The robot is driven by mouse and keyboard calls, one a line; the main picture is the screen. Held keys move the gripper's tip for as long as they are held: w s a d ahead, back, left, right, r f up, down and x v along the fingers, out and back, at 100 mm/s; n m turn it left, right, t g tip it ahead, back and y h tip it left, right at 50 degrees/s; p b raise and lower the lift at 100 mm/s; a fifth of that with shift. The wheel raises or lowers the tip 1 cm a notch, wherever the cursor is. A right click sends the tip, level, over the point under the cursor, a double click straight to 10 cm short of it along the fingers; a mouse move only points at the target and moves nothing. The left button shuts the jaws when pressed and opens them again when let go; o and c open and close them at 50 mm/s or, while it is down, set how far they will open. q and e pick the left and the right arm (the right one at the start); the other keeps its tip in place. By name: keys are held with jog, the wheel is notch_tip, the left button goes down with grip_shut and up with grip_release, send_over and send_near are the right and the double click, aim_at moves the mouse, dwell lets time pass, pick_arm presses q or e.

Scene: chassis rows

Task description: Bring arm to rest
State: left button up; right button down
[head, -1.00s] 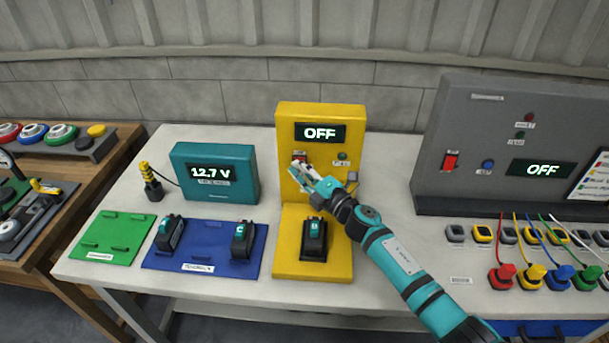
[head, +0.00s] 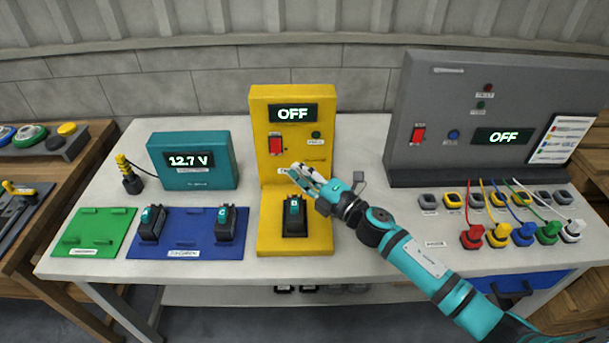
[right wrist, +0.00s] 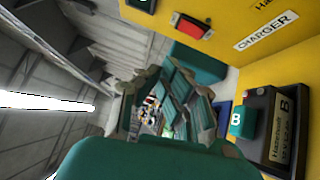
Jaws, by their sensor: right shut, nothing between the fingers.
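My right arm (head: 425,262) comes in from the lower right, and its gripper (head: 295,172) is shut and empty in front of the yellow charger (head: 262,150). In the head view the fingertips are below the charger's red switch (head: 276,145) and above the battery in its base (head: 294,218). In the right wrist view the gripper (right wrist: 150,108) shows with the red switch (right wrist: 190,27) and the battery marked B (right wrist: 242,122) to its right. The charger display reads OFF (head: 292,114). My left gripper is not in view.
A teal meter (head: 215,165) reads 12.7 V. A green pad (head: 95,232) and a blue pad (head: 185,240) with two batteries lie on the white table (head: 360,130). A grey panel (head: 430,105) with sockets and coloured plugs stands right. A wooden table is at left.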

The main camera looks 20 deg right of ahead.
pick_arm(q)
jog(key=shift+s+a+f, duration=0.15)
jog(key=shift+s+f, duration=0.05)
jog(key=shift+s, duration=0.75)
pick_arm(e)
jog(key=shift+s+d, duration=0.3)
jog(key=shift+s, duration=0.25)
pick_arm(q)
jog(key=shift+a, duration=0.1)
